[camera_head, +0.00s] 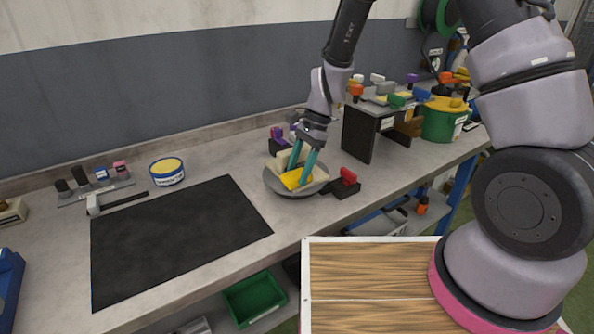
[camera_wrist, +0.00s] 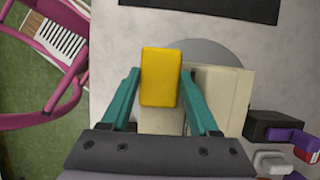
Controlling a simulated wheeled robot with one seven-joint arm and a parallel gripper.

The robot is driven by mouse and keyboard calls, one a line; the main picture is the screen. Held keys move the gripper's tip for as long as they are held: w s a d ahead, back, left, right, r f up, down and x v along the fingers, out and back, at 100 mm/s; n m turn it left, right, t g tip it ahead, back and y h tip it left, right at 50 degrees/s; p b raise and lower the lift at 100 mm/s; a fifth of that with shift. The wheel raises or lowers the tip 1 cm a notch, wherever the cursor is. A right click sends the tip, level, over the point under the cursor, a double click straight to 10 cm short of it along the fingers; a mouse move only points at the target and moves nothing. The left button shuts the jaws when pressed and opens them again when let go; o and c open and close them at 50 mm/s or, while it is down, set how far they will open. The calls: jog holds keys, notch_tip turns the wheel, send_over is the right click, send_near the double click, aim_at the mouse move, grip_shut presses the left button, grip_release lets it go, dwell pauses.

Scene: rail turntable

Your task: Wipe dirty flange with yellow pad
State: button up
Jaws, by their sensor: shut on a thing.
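The yellow pad (camera_head: 292,179) is between the teal fingers of my gripper (camera_head: 301,166), low over a round grey dish (camera_head: 271,185). In the wrist view the yellow pad (camera_wrist: 160,76) fills the gap between the fingertips of my gripper (camera_wrist: 160,85), which is shut on it. Cream-coloured pads (camera_wrist: 228,95) lie in the dish beside and below the yellow pad. Whether the yellow pad touches them is unclear. I cannot pick out a dirty flange in either view.
A black mat (camera_head: 170,240) lies flat at left on the grey bench. A blue and yellow tin (camera_head: 167,172) and a hammer (camera_head: 115,202) are behind it. A red-topped black block (camera_head: 346,183) stands right of the dish. A dark stand (camera_head: 360,135) and green pot (camera_head: 440,125) are farther right.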

jog(key=shift+w+d, duration=0.45)
jog(key=shift+d, duration=0.2)
jog(key=shift+w+d, duration=0.55)
jog(key=shift+d, duration=0.35)
jog(key=shift+r, duration=0.1)
notch_tip(320, 180, up, 7)
jog(key=shift+r, duration=0.2)
dwell(0.4)
